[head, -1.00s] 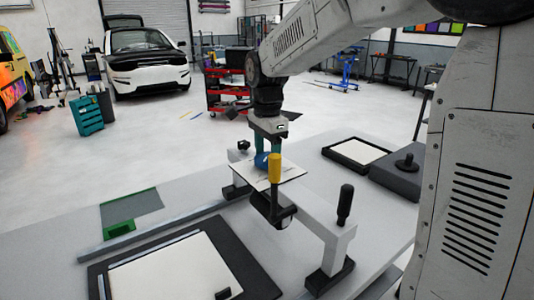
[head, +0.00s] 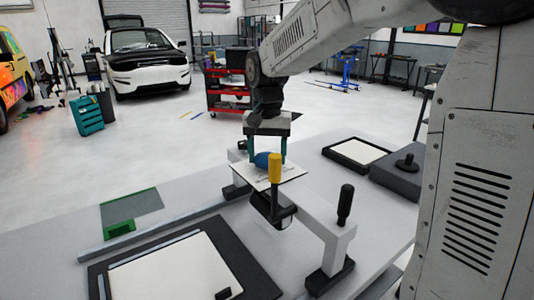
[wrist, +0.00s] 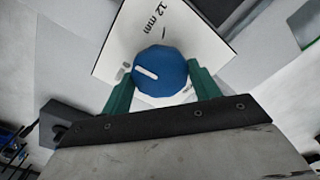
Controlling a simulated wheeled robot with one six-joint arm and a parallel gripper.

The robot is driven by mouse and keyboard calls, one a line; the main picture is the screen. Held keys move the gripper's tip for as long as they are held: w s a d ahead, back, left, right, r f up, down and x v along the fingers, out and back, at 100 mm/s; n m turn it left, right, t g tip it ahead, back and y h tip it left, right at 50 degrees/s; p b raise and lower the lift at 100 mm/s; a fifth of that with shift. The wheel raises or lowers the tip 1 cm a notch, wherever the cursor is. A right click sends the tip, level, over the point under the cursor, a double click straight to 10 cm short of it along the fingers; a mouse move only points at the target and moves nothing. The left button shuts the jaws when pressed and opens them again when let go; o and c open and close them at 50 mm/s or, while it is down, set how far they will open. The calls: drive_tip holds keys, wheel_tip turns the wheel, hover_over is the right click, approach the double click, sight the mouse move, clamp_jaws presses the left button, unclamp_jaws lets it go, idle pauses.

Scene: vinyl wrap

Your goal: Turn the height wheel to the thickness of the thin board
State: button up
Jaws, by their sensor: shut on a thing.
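The height wheel is a round blue knob (head: 263,159) on a white dial plate (head: 284,172) above the grey bridge. In the wrist view the knob (wrist: 160,72) has a white pointer line aimed left and slightly up. The plate (wrist: 185,25) reads "12 mm" above the knob, with a black tick to its right; other marks are hidden or unreadable. My gripper (head: 268,157) has its green fingers on either side of the knob, shut on it. The fingers also flank it in the wrist view (wrist: 161,76). I cannot tell which board is the thin one.
A white panel (head: 175,275) lies in a dark frame at front left. Another panel (head: 358,151) lies in a black tray, beside a dark box (head: 398,178).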

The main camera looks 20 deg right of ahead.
drive_tip(key=n, duration=0.4)
drive_tip(key=shift+n, duration=0.3)
drive_tip(key=n, duration=0.3)
drive_tip(key=shift+n, duration=0.3)
drive_tip(key=n, duration=1.3)
drive_tip(key=shift+n, duration=0.3)
drive_tip(key=n, duration=0.9)
drive_tip(key=shift+n, duration=2)
